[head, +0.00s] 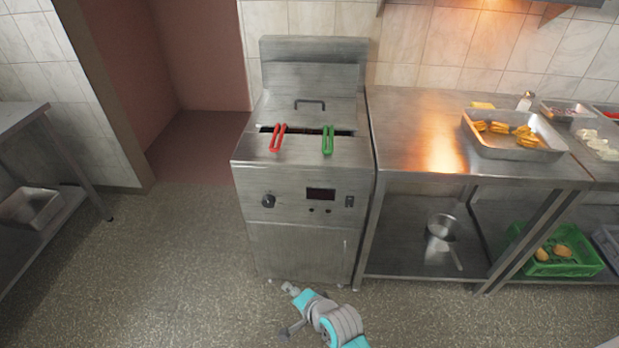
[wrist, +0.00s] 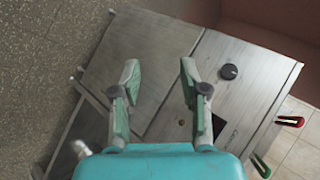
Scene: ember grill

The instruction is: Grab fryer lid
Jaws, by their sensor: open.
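The steel fryer (head: 305,160) stands in the middle of the head view. Its flat lid (head: 318,108), with a dark bar handle (head: 310,103), lies on top behind the two basket handles, one red (head: 277,138) and one green (head: 327,140). My gripper (head: 287,288) is low in front of the fryer, well below the lid and apart from it. In the wrist view my gripper (wrist: 158,72) is open and empty, facing the fryer front (wrist: 150,60). The lid does not clearly show in the wrist view.
A steel table (head: 420,130) with a tray of yellow food (head: 512,148) adjoins the fryer on the right. A pot (head: 440,227) and green crate (head: 565,266) sit on its lower shelf. The floor left of the fryer is clear.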

